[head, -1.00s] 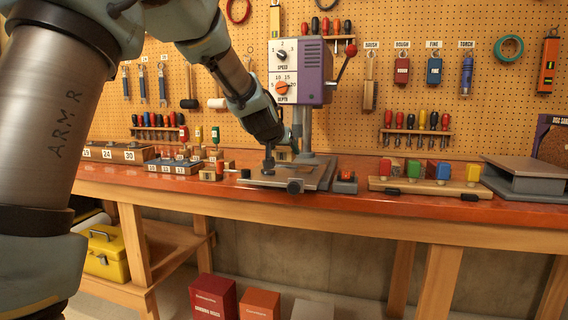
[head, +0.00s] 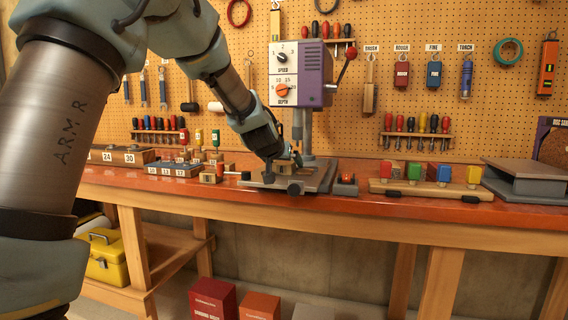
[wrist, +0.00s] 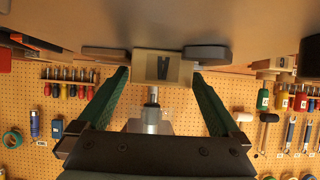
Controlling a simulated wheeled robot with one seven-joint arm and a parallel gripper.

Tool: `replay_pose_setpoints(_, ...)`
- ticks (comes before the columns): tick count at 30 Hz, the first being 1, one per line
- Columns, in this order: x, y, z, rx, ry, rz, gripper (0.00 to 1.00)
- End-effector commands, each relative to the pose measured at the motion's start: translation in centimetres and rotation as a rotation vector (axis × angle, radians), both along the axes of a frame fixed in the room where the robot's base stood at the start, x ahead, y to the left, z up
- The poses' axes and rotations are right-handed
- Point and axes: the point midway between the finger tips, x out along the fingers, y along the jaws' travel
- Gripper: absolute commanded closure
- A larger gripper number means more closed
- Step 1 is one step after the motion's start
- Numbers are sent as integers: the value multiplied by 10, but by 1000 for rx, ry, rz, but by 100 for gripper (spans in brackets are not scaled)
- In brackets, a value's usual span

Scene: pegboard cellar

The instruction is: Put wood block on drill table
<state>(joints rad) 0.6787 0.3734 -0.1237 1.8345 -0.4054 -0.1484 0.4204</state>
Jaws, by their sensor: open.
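The wood block (wrist: 157,66), pale with a dark V-shaped mark, shows between the fingertips in the wrist view. My gripper (wrist: 160,78) is open, with one green finger on each side of the block and narrow gaps visible. In the head view my gripper (head: 284,165) is low over the grey drill table (head: 318,180), under the purple drill press (head: 314,75). The hand and fingers largely hide the block there. I cannot tell whether the block's underside touches the table.
The grey drill column (head: 307,130) stands close behind my gripper. A dark box with a red button (head: 346,180) sits just right of the table. A wooden rack with coloured blocks (head: 425,188) is further right, and small numbered trays (head: 172,168) are left.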

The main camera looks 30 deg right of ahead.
Motion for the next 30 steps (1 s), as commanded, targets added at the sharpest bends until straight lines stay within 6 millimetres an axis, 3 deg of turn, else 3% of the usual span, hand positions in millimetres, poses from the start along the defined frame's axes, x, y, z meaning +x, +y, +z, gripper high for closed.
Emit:
replay_pose_setpoints(8,-8,7,9,-1,-2,0,0)
replay_pose_setpoints(21,-62,57,50,-1,-3,0,0)
replay_pose_setpoints(30,-77,72,60,0,0,0,0)
